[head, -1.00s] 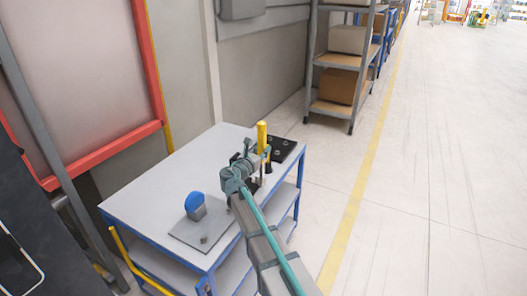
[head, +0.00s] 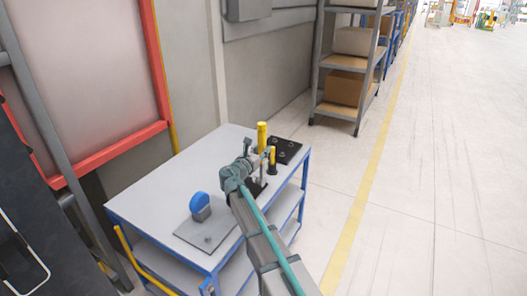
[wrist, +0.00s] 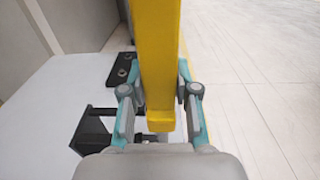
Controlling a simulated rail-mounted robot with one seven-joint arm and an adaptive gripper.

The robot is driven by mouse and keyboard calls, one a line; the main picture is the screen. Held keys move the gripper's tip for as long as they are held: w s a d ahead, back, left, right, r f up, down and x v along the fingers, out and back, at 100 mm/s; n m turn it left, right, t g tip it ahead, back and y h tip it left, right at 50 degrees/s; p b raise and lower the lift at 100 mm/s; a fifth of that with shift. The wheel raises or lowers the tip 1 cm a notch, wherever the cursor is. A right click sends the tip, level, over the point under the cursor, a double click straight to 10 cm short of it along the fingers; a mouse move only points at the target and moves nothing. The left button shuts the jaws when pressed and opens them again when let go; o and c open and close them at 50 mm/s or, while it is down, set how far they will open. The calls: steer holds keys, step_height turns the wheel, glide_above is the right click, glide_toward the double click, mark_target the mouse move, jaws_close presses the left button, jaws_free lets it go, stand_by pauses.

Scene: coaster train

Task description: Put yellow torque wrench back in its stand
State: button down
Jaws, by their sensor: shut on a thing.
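The yellow torque wrench (head: 262,136) stands roughly upright in my gripper (head: 257,160) above the far right part of the table. In the wrist view the yellow handle (wrist: 158,60) runs between the two fingers of my gripper (wrist: 160,88), which is shut on it. A black stand (head: 255,187) with a pale upright post is just below the gripper. A black frame, likely part of this stand (wrist: 92,130), shows left of the handle in the wrist view. The wrench's lower end is largely hidden, so I cannot tell whether it touches the stand.
A black plate with holes (head: 285,149) lies at the table's far corner. The table's (head: 165,185) left half is bare.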

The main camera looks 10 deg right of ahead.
steer(key=shift+w+a+r, duration=0.1)
steer(key=shift+w+a, duration=0.7)
steer(key=shift+a, duration=0.2)
steer(key=shift+w+a, duration=0.75)
steer(key=shift+a, duration=0.25)
stand_by(0.6)
steer(key=shift+f, duration=0.8)
stand_by(1.2)
steer(key=c, duration=0.9)
jaws_free()
steer(key=shift+o, duration=0.6)
steer(key=shift+f, duration=0.15)
steer(key=shift+s+a, duration=0.1)
steer(key=shift+s, duration=0.05)
